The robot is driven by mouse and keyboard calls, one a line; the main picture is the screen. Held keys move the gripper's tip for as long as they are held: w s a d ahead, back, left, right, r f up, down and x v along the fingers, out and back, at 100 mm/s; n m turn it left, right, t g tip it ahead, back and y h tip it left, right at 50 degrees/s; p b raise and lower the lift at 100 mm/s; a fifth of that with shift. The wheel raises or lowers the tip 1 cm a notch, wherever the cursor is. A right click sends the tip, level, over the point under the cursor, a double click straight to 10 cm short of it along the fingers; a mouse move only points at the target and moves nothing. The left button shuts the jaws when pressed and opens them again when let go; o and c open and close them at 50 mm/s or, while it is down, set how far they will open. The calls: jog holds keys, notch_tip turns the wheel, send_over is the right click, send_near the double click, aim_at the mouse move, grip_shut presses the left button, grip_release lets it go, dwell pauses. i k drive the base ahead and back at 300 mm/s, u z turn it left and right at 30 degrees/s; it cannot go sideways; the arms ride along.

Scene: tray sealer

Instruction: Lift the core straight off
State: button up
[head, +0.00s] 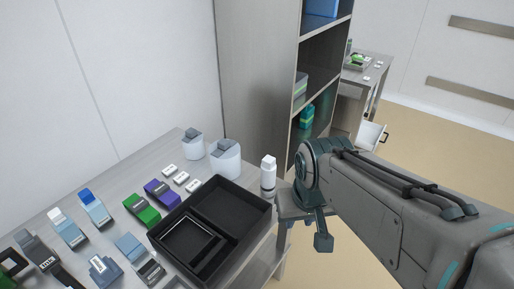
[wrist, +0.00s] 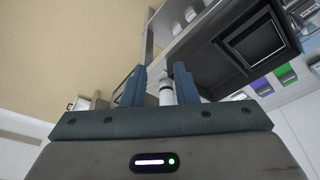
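A white upright cylinder (head: 268,172), which I take to be the core, stands at the table's right edge beside the black tray. Its lower part looks greyer. In the wrist view, a white cylinder with a dark band (wrist: 166,92) shows beyond and between the two blue fingers of my gripper (wrist: 158,78), nearer the right finger. The fingers are apart, and I see no clear contact with it. In the head view my arm reaches in from the right, with its dark teal end to the right of the cylinder; the fingertips are not clear there.
A black compartmented tray (head: 259,207) sits close left of the cylinder. Two white tubs with grey tops (head: 225,160) stand behind it. Green (head: 142,209), purple (head: 162,193) and blue items lie further left. A tall grey shelf unit (head: 255,75) rises behind.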

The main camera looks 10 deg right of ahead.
aim_at(268, 169)
jog(key=u, duration=0.2)
jog(key=k, duration=0.4)
jog(key=z, duration=1.15)
jog(key=i, duration=1.35)
jog(key=u, duration=0.8)
